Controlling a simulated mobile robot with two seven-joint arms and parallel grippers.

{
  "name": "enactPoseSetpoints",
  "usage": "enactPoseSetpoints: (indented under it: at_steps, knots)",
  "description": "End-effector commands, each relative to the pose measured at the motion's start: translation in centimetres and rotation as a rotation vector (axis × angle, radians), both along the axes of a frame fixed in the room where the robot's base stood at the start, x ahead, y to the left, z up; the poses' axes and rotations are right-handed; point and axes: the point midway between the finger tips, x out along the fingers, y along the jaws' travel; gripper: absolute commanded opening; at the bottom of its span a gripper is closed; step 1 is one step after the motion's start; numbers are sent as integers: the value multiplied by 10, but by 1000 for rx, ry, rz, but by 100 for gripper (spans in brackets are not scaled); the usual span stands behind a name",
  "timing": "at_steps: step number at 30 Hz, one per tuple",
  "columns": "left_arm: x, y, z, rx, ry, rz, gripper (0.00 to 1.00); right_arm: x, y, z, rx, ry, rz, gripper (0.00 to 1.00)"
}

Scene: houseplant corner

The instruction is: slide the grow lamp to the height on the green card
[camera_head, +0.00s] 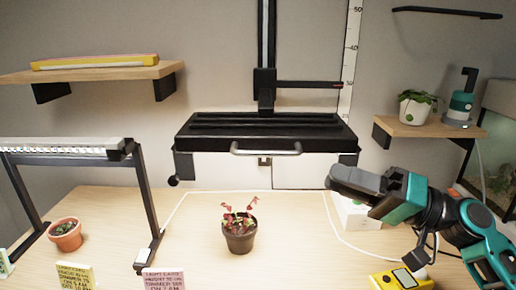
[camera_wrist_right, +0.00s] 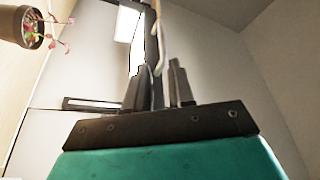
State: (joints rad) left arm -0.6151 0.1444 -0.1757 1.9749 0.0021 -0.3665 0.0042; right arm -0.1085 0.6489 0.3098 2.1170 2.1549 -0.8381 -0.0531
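The black grow lamp (camera_head: 265,128) hangs level on a vertical rail (camera_head: 267,40) at the back wall, with a pale handle bar (camera_head: 267,149) on its front. A white height scale (camera_head: 350,50) stands right of the rail. A pale green card (camera_head: 5,262) is cut off at the left edge; a yellow-green card (camera_head: 75,276) stands near it. Their writing is too small to read surely. My right gripper (camera_head: 345,180) is below and right of the handle, apart from it. In the right wrist view its fingers (camera_wrist_right: 160,88) are apart with nothing between them. My left gripper is out of view.
A potted red plant (camera_head: 239,232) stands below the lamp. A second lamp frame (camera_head: 146,200) and small pot (camera_head: 66,234) are at left. A pink card (camera_head: 163,283), white box (camera_head: 355,212) and yellow device (camera_head: 400,280) are on the table. A shelf (camera_head: 425,130) is at right.

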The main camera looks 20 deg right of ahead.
Motion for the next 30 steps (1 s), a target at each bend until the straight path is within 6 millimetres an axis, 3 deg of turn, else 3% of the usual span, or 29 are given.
enactPoseSetpoints:
  at_steps: [5,13,24,30]
  knots:
    - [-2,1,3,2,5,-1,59,6,10,7,4,-3,7,23]
    - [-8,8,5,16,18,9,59,30,45,17,3,-4,6,23]
    - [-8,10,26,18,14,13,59,62,91,28,5,-1,4,23]
    - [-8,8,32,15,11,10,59,70,102,28,3,-1,3,23]
